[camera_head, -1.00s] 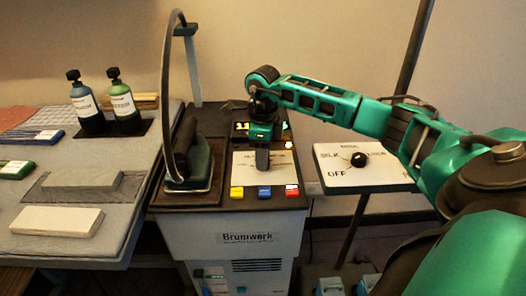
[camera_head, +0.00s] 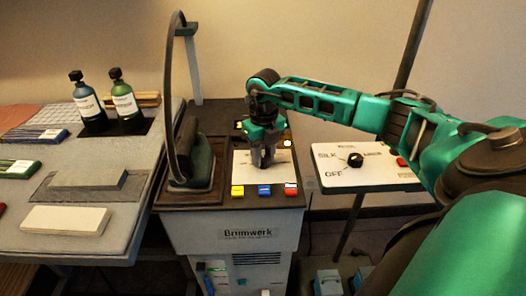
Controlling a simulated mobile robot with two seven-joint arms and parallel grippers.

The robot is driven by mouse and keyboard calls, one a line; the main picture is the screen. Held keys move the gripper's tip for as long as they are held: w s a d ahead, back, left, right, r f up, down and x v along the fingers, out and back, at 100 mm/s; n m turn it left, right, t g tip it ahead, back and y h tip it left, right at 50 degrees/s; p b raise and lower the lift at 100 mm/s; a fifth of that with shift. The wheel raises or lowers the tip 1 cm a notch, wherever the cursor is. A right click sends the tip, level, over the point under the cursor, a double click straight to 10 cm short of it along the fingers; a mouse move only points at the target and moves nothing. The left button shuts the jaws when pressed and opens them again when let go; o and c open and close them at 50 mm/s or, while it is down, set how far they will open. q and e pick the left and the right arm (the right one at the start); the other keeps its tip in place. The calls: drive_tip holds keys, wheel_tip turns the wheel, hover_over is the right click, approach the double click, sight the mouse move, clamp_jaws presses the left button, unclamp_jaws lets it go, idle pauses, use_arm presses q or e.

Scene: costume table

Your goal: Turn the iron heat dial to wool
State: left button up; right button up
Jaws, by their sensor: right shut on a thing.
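My right gripper (camera_head: 263,158) comes down from above onto a white panel (camera_head: 241,176) on top of the Brimwerk ironing station (camera_head: 245,233). Its fingers are shut on a small knob on that panel. The knob itself and most of the panel's lettering are hidden by the fingers. A second white panel (camera_head: 345,182) stands to the right, with a black dial (camera_head: 355,160); I read SILK and OFF on it, and its other labels are too blurred to read. The iron (camera_head: 192,165) rests on its dark pad, left of my right gripper. My left gripper is not in view.
Yellow (camera_head: 237,191), blue (camera_head: 264,190) and red (camera_head: 290,189) buttons line the station's front edge. A tall curved cord (camera_head: 168,85) rises from the iron. A table on the left holds two bottles (camera_head: 124,100) and several blocks. A dark pole (camera_head: 411,50) stands behind my right arm.

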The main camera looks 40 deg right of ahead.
sight(264, 157)
drive_tip(key=shift+m, duration=0.4)
drive_tip(key=o, duration=1)
drive_tip(key=shift+o, duration=0.2)
drive_tip(key=shift+r, duration=0.1)
wheel_tip(264, 157, up, 13)
drive_tip(key=shift+d, duration=0.1)
idle(0.4)
